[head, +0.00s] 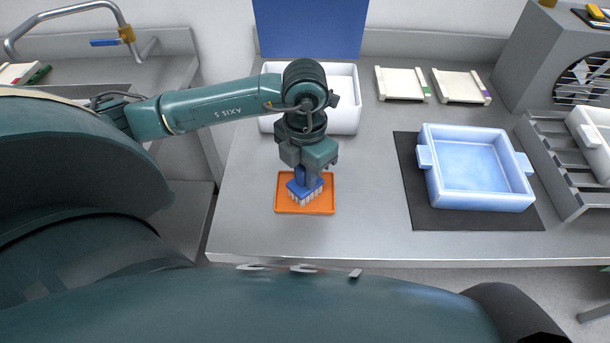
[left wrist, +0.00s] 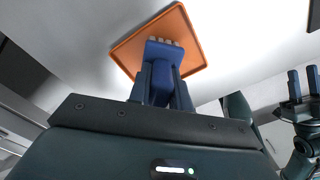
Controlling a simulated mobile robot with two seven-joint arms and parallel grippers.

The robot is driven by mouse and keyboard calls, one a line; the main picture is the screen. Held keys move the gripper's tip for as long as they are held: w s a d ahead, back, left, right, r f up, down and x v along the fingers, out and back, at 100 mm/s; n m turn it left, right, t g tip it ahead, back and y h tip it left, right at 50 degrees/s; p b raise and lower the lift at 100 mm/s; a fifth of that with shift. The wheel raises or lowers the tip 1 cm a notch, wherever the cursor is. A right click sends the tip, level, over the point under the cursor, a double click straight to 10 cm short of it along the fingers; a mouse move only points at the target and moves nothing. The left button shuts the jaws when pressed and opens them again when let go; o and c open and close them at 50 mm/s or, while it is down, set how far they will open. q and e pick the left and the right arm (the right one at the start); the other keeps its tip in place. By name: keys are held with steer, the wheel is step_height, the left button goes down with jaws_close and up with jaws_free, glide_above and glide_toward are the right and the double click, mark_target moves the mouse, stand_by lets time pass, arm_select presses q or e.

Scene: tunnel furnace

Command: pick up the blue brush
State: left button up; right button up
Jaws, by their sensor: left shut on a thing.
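The blue brush (head: 304,190), with pale bristles pointing down, is over the orange tray (head: 325,207). My left gripper (head: 305,174) points down and is shut on the brush's upper part. In the left wrist view the brush (left wrist: 165,52) sits between the two fingers of my left gripper (left wrist: 162,80), with the orange tray (left wrist: 128,53) behind it. I cannot tell whether the bristles touch the tray. My right gripper (left wrist: 303,85) shows at the right edge of the left wrist view, its two blue fingers apart and nothing between them. It is not in the head view.
A white bin (head: 345,105) stands behind my left gripper. A light blue basin (head: 480,202) stands on a black mat (head: 425,217) to the right. Two pale boards (head: 401,84) lie at the back. A grey rack (head: 553,160) is at far right. Bench between tray and mat is clear.

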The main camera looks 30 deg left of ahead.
arm_select(q)
jaws_close()
steer(key=shift+r, duration=0.25)
step_height(320, 180, up, 10)
steer(key=shift+f+b, duration=0.2)
steer(key=shift+b, duration=0.1)
steer(key=shift+o, duration=1.3)
jaws_free()
steer(key=c, duration=0.3)
steer(key=shift+c, duration=0.2)
